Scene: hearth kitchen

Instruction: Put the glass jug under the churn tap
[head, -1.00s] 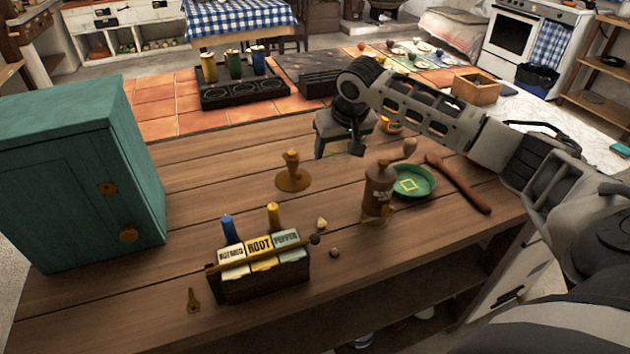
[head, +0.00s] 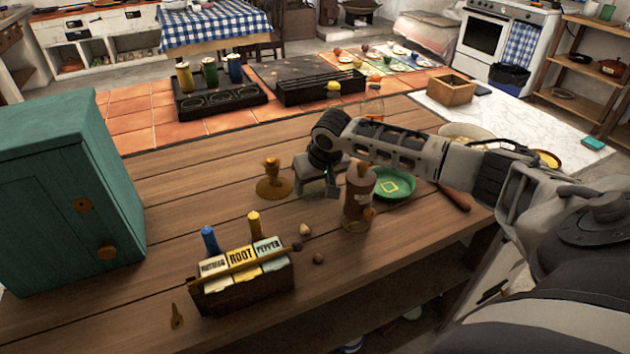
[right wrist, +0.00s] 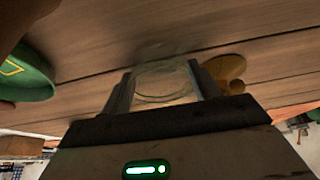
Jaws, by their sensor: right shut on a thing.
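The brown churn (head: 357,190) stands upright on the wooden counter, with a brassy tap (head: 368,214) low on its near side. My right gripper (head: 327,188) is just left of the churn and slightly behind it, low over the counter. In the right wrist view, a clear glass thing, seemingly the glass jug (right wrist: 163,82), sits between the fingers of the right gripper (right wrist: 158,88). The gripper is shut on it. In the head view I cannot make out the jug, and whether it touches the counter is unclear. My left gripper is not in view.
A brass stand (head: 273,184) is left of the gripper. A green dish (head: 401,194) lies behind and right of the churn. A spice box (head: 242,290) and small round items sit in front. A teal cabinet (head: 50,190) stands at left. Some bare planks lie between them.

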